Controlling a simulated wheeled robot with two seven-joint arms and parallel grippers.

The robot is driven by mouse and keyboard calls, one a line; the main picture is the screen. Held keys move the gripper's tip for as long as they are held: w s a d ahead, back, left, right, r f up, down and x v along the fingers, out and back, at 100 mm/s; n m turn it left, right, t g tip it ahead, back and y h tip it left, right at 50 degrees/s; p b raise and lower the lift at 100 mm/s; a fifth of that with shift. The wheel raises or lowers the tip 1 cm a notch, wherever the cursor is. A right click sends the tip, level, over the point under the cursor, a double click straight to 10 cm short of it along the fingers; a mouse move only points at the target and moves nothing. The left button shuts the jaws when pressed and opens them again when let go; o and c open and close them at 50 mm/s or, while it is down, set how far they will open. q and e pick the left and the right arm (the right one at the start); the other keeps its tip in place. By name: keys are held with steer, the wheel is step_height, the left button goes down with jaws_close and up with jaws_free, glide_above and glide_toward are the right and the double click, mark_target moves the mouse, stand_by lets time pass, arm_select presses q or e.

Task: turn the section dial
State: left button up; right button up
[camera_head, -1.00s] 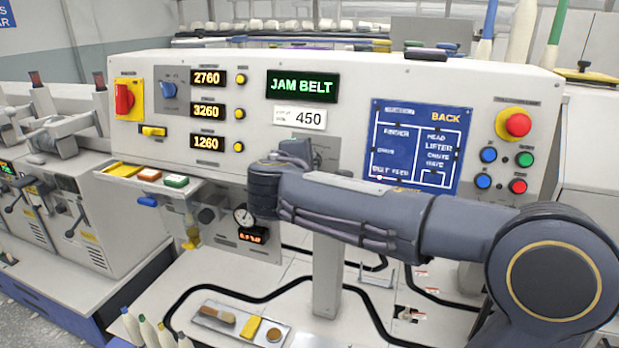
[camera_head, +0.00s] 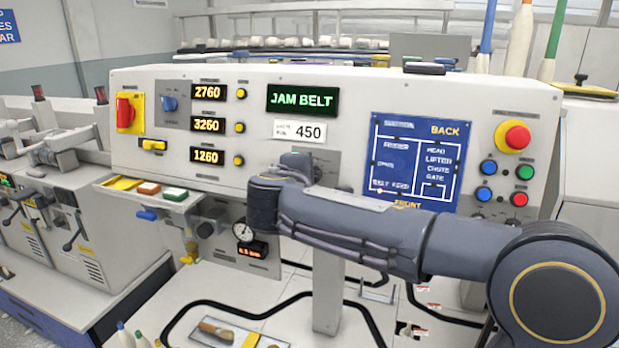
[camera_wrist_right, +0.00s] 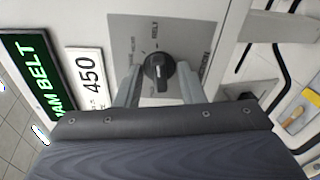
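The section dial (camera_wrist_right: 158,68) is a black knob with a pale pointer line on a grey plate (camera_wrist_right: 190,35), seen in the right wrist view. My right gripper (camera_wrist_right: 160,72) has its two fingers apart, one on each side of the knob, with narrow gaps that look free of contact. In the head view my right arm covers the dial, and only part of the gripper (camera_head: 297,166) shows near the plate. A green-lit display (camera_head: 302,99) reads JAM BELT, above a white label (camera_head: 299,131) reading 450. My left gripper is not in view.
Right of the dial is a blue schematic panel (camera_head: 415,160), with a red emergency button (camera_head: 517,136) and coloured buttons beyond. On the left are a red rotary switch (camera_head: 125,112) and orange number displays (camera_head: 207,125). A gauge (camera_head: 243,231) hangs below the panel.

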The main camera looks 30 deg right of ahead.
steer(key=v, duration=0.7)
steer(key=shift+s+a+b, duration=0.25)
steer(key=shift+s+b, duration=0.05)
steer(key=s+d+f+m+g+y+p, duration=0.3)
steer(key=s+f+m+g+y, duration=0.3)
steer(key=s+f, duration=0.8)
steer(key=s+a+f+m+t+y+p, duration=0.1)
steer(key=s+a+f+m+y+p, duration=0.1)
steer(key=s+a+f+m+y, duration=0.3)
steer(key=s+a+m+y, duration=0.1)
steer(key=s+a+y, duration=0.2)
steer(key=s+a, duration=0.1)
steer(key=shift+s+a+f+p, duration=0.2)
steer(key=shift+s+f+p, duration=0.1)
stand_by(0.4)
